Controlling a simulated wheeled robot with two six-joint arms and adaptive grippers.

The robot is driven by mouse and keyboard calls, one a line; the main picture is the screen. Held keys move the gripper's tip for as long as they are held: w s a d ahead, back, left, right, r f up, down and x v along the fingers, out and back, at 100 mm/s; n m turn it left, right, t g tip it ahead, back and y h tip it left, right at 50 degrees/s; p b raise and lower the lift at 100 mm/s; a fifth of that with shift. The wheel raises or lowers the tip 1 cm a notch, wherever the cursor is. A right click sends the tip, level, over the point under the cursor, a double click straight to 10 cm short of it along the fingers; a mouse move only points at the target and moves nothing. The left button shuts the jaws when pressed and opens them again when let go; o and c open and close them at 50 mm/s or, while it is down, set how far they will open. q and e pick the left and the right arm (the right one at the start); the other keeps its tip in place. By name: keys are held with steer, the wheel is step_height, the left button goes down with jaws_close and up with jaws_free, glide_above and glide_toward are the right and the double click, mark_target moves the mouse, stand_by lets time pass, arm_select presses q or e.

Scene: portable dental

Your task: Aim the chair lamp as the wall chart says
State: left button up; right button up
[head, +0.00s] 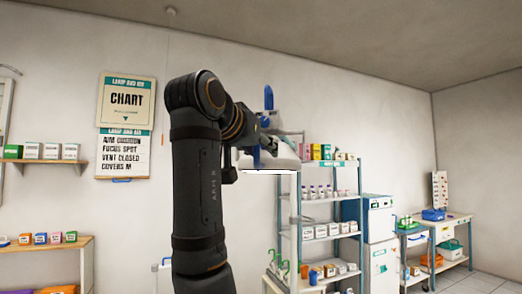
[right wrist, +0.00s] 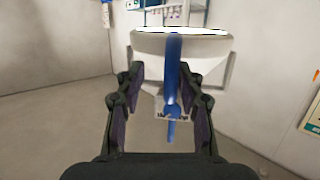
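The chair lamp has a white head (head: 270,164) with a lit lower face, and a blue handle (head: 268,97) stands up beside my right gripper (head: 268,130). In the right wrist view the white lamp head (right wrist: 205,45) is in front, and the blue handle (right wrist: 173,75) runs between the two fingers of my right gripper (right wrist: 163,100). The fingers are apart, with gaps on both sides of the handle. My left gripper is not in view.
A shelf rack (head: 330,222) with bottles and boxes stands behind the lamp. A white cabinet (head: 381,225) and side tables are at right. My right arm hides the middle of the wall.

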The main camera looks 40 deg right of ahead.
steer(key=shift+w+f, duration=0.1)
steer(key=shift+w, duration=0.15)
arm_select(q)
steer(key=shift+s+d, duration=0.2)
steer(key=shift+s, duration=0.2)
arm_select(e)
steer(key=v, duration=0.7)
steer(key=shift+s+a, duration=0.2)
